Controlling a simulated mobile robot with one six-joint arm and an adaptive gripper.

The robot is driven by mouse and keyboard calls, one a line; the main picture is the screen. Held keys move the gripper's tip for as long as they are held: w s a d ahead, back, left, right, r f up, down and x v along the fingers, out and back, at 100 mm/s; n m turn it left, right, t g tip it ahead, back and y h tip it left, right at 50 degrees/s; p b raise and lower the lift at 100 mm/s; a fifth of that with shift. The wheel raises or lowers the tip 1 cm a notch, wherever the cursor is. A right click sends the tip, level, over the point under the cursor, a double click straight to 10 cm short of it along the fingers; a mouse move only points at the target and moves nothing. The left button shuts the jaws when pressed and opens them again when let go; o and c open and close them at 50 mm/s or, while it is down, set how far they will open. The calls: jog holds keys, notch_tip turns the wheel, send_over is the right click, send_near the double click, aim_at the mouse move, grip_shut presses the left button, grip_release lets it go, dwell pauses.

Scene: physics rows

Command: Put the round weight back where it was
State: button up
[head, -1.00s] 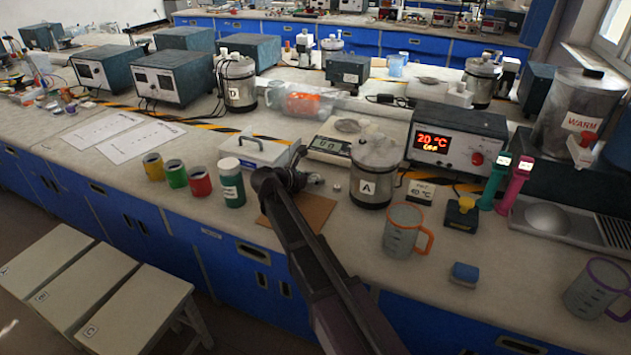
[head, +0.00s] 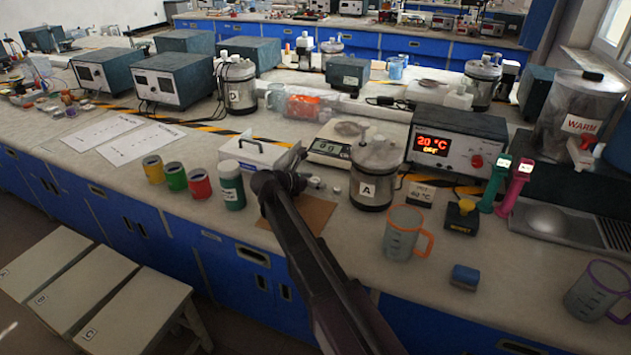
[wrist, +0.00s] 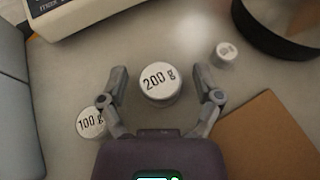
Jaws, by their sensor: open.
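Three round metal weights stand apart on the bench in the wrist view. The largest, marked 200 g (wrist: 159,82), is between the two open fingers of my gripper (wrist: 158,72), with a gap on each side. The weight marked 100 g (wrist: 91,123) is just outside the left finger. A smaller weight (wrist: 226,53), its mark unreadable, is to the upper right; it also shows in the head view (head: 337,190), left of pot A. In the head view my gripper (head: 292,181) is over the bench beside the white box, partly hiding this spot.
The balance (head: 329,148) is behind my gripper, and pot A (head: 372,187) is to its right. A brown mat (head: 316,213) lies in front. The white box (head: 247,158) and a green-labelled bottle (head: 231,186) are on the left. An orange-handled jug (head: 402,234) stands farther right.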

jog(key=shift+r, duration=0.2)
jog(key=shift+s+a+r, duration=0.1)
jog(key=shift+s+a, duration=0.05)
jog(key=p+v, duration=0.4)
jog(key=v, duration=0.5)
jog(key=shift+s+a+r, duration=0.2)
jog(key=shift+s+a, duration=0.05)
jog(key=shift+p+v, duration=0.35)
jog(key=shift+v, duration=0.5)
jog(key=shift+f, duration=0.1)
